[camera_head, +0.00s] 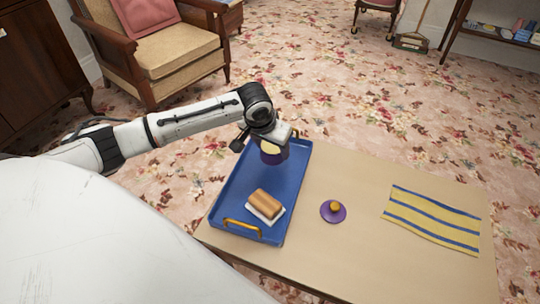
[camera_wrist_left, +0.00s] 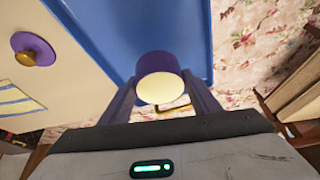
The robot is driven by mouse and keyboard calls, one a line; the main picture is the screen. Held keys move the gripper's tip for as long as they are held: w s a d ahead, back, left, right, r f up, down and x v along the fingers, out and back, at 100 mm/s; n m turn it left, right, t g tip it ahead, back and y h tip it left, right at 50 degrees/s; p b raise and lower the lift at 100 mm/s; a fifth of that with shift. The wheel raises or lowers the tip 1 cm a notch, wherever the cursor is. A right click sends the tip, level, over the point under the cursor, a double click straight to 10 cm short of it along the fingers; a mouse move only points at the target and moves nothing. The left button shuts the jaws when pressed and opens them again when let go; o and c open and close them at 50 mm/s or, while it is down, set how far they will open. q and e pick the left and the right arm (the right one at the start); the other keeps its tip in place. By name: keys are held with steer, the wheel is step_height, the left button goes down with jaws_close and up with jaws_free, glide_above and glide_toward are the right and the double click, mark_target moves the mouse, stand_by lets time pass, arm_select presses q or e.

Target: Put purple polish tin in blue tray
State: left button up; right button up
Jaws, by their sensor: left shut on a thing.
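The purple polish tin (camera_head: 273,154) is at the far end of the blue tray (camera_head: 232,184), within its outline in the head view. Its cream round face shows in the left wrist view (camera_wrist_left: 158,88). My left gripper (camera_wrist_left: 160,80) is shut on the tin, with a finger on each side. I cannot tell whether the tin touches the tray floor. The tray lies on the left part of the table and has a gold handle (camera_head: 242,228) at its near end. My right gripper is not in view.
A brush (camera_head: 266,203) with a wooden back and white bristles lies in the tray's near half. A purple lid (camera_head: 326,214) with an orange knob lies on the table (camera_head: 350,172), right of the tray. A yellow cloth with blue stripes (camera_head: 432,220) lies farther right. An armchair (camera_head: 178,52) stands beyond.

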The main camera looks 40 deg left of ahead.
mark_target(272, 157)
arm_select(q)
step_height(272, 157, down, 4)
steer(key=shift+f+b, duration=0.15)
steer(key=shift+b, duration=0.55)
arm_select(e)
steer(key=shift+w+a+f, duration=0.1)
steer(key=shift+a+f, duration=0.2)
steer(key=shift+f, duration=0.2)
arm_select(q)
steer(key=o, duration=1.2)
steer(key=shift+f, duration=0.1)
steer(key=shift+s+r, duration=0.1)
steer(key=shift+r, duration=0.35)
steer(key=p+v, duration=0.4)
steer(key=v, duration=0.7)
steer(key=shift+s+r, duration=0.15)
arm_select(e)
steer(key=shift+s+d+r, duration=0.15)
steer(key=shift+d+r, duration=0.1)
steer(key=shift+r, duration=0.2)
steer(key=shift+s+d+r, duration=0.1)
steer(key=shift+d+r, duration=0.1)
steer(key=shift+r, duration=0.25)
